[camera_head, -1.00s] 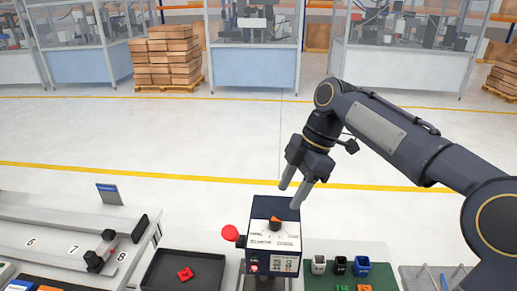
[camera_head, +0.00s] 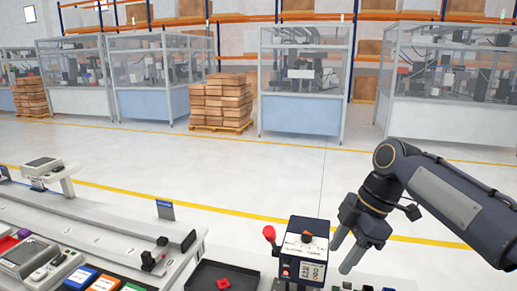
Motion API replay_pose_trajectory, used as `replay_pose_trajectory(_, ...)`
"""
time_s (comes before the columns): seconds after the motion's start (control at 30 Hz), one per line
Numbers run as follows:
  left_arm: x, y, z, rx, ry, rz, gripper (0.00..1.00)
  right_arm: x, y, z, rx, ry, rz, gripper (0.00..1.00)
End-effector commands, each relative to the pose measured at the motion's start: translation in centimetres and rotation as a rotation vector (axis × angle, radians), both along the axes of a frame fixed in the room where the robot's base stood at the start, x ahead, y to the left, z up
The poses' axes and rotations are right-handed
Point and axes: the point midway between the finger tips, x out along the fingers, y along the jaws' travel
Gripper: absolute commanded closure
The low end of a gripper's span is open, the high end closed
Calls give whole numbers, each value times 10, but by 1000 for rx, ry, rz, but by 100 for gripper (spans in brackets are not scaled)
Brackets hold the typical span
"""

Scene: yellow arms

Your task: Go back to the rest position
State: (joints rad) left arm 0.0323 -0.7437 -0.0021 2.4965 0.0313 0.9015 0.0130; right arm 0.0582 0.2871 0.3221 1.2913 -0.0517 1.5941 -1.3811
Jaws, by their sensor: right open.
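My right gripper (camera_head: 347,254) hangs from the dark right arm (camera_head: 455,205) that comes in from the right. Its two fingers are apart, with nothing between them. It is just right of a dark blue control box (camera_head: 307,252) with a white printed top and an orange knob; I cannot tell whether they touch. My left gripper is out of the picture.
A red ball-topped lever (camera_head: 269,233) stands left of the box. A black tray (camera_head: 205,277) holds a red piece (camera_head: 223,283). A grey rail bench (camera_head: 75,240) fills the lower left. Glass-walled cells and stacked cartons (camera_head: 221,103) stand far back across open floor.

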Motion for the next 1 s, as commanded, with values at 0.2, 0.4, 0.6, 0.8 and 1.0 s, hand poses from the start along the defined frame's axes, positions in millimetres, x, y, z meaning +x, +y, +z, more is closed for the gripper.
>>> replay_pose_trajectory(0.2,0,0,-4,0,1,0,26,-19,-6,-6,-16,10,-136,51)
replay_pose_trajectory(0.4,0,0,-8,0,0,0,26,-46,-16,-15,-22,20,-337,51)
replay_pose_trajectory(0.6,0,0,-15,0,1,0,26,-89,-29,-38,1,41,-651,51)
replay_pose_trajectory(0.8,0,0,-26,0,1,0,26,-156,-43,-91,126,99,-1151,51)
replay_pose_trajectory(1.0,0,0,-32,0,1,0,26,-204,-41,-146,313,194,-1552,51)
